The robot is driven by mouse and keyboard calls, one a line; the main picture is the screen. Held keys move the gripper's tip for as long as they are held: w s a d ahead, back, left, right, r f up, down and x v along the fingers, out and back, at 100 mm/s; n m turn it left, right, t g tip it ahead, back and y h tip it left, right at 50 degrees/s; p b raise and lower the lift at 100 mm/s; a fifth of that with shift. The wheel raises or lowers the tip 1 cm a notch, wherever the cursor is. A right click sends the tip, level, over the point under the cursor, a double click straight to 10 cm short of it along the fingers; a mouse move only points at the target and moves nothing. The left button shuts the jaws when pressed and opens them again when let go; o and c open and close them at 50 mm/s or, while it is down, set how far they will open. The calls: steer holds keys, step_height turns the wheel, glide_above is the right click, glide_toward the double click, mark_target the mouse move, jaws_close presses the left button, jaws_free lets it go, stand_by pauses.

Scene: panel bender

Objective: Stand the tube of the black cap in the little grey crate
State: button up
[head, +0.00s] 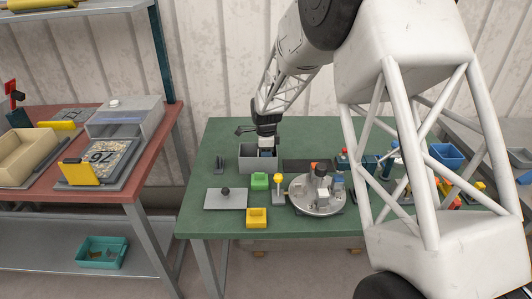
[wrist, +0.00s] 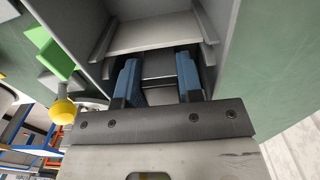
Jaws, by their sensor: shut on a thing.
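The little grey crate (head: 247,169) stands open on the green table, and its grey walls also show in the wrist view (wrist: 240,40). My gripper (head: 266,153) points down into the crate's right part. In the wrist view its two blue fingers (wrist: 158,78) are shut on a grey and dark piece (wrist: 159,68), seemingly the tube. The piece lies between the fingers and within the crate's walls. Most of it is hidden, so its cap and whether it touches the crate floor cannot be told.
A round grey carousel (head: 303,204) with several small parts stands right of the crate. A green block (head: 259,181), a yellow block (head: 256,217), a yellow-topped post (head: 278,190) and a flat grey plate with a dark knob (head: 213,201) lie in front. A blue bin (head: 447,155) is far right.

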steer(key=shift+f, duration=0.55)
steer(key=o, duration=1)
steer(key=shift+c, duration=0.8)
steer(key=shift+r, duration=0.1)
